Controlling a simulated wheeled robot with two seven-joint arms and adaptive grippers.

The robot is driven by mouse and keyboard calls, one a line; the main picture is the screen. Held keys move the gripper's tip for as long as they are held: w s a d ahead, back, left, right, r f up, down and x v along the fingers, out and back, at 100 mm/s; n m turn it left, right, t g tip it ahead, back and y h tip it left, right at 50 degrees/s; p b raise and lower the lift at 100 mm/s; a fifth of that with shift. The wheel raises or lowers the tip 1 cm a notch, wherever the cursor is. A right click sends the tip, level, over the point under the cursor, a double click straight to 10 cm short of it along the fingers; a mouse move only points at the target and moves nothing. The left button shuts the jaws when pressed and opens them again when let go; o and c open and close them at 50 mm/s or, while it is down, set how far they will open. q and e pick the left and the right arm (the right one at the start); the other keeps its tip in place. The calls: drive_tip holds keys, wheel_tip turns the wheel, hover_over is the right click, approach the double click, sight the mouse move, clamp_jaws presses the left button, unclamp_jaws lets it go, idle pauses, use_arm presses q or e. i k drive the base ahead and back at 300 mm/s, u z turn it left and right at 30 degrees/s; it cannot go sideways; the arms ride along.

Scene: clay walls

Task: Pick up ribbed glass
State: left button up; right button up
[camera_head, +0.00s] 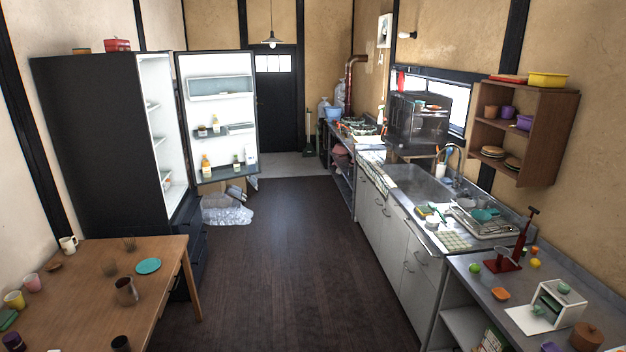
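A clear glass (130,244) with faint vertical lines stands near the back edge of the wooden table (80,300) at the lower left. A second small see-through glass (109,269) stands in front of it, slightly to the left. Both are small and dim, so I cannot tell for sure which one is ribbed. Neither of my grippers shows in the head view.
The table also holds a teal plate (148,266), a brown jug (126,291), a white mug (69,244) and several cups. An open fridge (107,140) stands behind it. Dark floor (270,260) lies clear up to the sink counter (400,215) at right.

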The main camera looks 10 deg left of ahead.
sight(130, 244)
drive_tip(key=u, duration=0.35)
drive_tip(key=i, duration=1.75)
drive_tip(key=u, duration=1.6)
drive_tip(key=i, duration=1.15)
drive_tip(key=u, duration=1)
